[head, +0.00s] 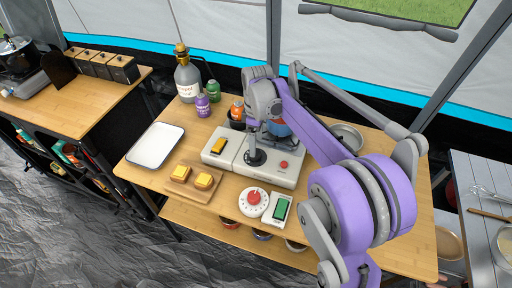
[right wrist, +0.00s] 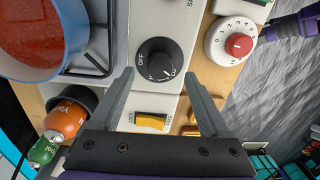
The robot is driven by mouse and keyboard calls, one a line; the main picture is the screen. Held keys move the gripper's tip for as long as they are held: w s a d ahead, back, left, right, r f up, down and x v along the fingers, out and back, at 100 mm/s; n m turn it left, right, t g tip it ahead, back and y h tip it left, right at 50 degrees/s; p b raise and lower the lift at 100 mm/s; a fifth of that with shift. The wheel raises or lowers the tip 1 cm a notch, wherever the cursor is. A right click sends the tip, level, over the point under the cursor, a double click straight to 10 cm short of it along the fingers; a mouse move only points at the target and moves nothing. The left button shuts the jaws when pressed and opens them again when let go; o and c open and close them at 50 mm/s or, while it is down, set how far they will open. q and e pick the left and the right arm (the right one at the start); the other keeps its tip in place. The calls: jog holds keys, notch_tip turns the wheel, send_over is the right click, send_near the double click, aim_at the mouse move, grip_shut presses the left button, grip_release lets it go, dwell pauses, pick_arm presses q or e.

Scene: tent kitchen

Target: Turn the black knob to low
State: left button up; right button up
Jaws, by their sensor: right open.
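The black knob (right wrist: 158,62) is on the white front panel of the stove (head: 228,150). In the right wrist view, OFF is printed at the knob's left and other marks lie below it; I cannot surely read its setting. In the head view the knob (head: 256,159) shows partly below my right gripper. My right gripper (right wrist: 160,76) is open, with its fingers apart and pointing at the knob. The knob lies between the two fingertips in the picture, and I see no contact. My left gripper is not in view.
A blue pot (right wrist: 38,40) of red food stands on the burner. A yellow switch (right wrist: 152,118) is on the panel. A white timer with a red knob (head: 253,201) stands in front of the stove. A bread board (head: 190,189) and a white tray (head: 155,146) lie left.

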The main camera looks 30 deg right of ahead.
aim_at(257, 150)
notch_tip(257, 150, up, 7)
jog(key=shift+d, duration=0.15)
jog(key=shift+w, duration=0.1)
dwell(0.3)
jog(key=s+a+f+m+t+p, duration=0.1)
jog(key=s+a+f+m+t, duration=0.2)
jog(key=s, duration=0.8)
jog(key=s+a+f+m+t+p, duration=0.1)
jog(key=s+a+f+m+t, duration=0.1)
jog(key=s+a+f+m, duration=0.3)
jog(key=s+a, duration=0.3)
jog(key=s, duration=0.2)
jog(key=shift+s+m+t+p, duration=0.3)
jog(key=shift+s+m+t, duration=0.05)
jog(key=shift+m+t, duration=0.05)
